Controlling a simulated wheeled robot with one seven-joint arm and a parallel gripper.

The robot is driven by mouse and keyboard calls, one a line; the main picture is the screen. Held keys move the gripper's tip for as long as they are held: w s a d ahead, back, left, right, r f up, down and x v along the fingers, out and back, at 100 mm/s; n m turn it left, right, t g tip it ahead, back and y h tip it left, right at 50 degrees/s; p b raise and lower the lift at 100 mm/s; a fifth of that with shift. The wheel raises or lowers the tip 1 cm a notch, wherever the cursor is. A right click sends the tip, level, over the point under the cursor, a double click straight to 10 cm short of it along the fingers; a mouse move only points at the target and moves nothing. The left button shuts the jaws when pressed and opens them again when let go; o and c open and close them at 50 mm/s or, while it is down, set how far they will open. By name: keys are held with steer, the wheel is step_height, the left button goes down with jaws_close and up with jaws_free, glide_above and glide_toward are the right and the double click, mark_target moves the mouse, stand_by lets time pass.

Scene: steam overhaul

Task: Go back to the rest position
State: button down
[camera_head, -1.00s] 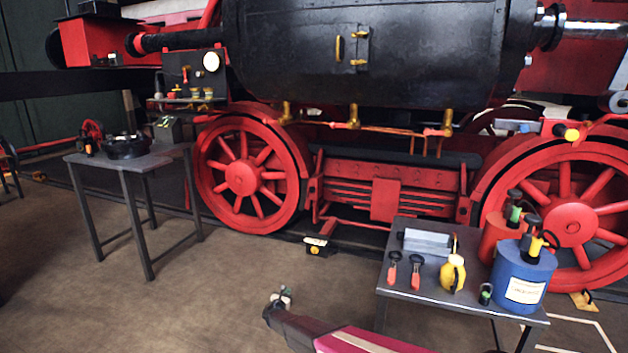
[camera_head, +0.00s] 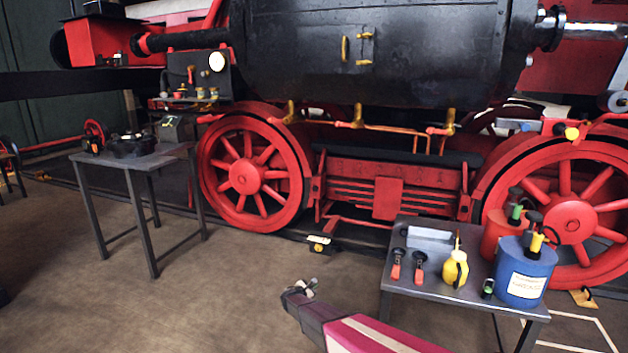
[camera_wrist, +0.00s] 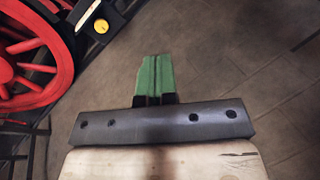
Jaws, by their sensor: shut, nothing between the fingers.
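My gripper (camera_head: 311,285) is at the end of my arm low in the middle of the head view, over the open floor in front of the locomotive. In the wrist view its green fingers (camera_wrist: 154,78) are together, with nothing between them. It touches nothing. It is left of the right-hand table and apart from it.
The right table (camera_head: 388,283) bears two red-handled tools (camera_head: 419,268), a yellow oil can (camera_head: 455,268) and a blue canister (camera_head: 525,272). A left table (camera_head: 165,153) holds a dark round part (camera_head: 133,145). Red wheels (camera_head: 245,176) stand behind.

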steer(key=s+d+r+m+g, duration=0.4)
steer(key=s+d+r+m, duration=0.2)
steer(key=s+d, duration=0.2)
steer(key=s+d+r+m+g, duration=0.4)
steer(key=s+d+r+m, duration=0.2)
steer(key=s+d, duration=0.3)
steer(key=s+d+r+m+g+y, duration=0.1)
steer(key=s+r+m+y, duration=0.3)
steer(key=s, duration=0.7)
steer(key=s+d+r+m+g+y, duration=0.1)
steer(key=s+r+m+g+y, duration=0.2)
steer(key=s, duration=0.7)
step_height(320, 180, up, 6)
steer(key=m+y, duration=0.2)
steer(key=m, duration=0.2)
steer(key=shift+s+d+f+m, duration=0.2)
steer(key=shift+s+f+m, duration=0.05)
steer(key=shift+s+m, duration=0.15)
steer(key=shift+d, duration=0.1)
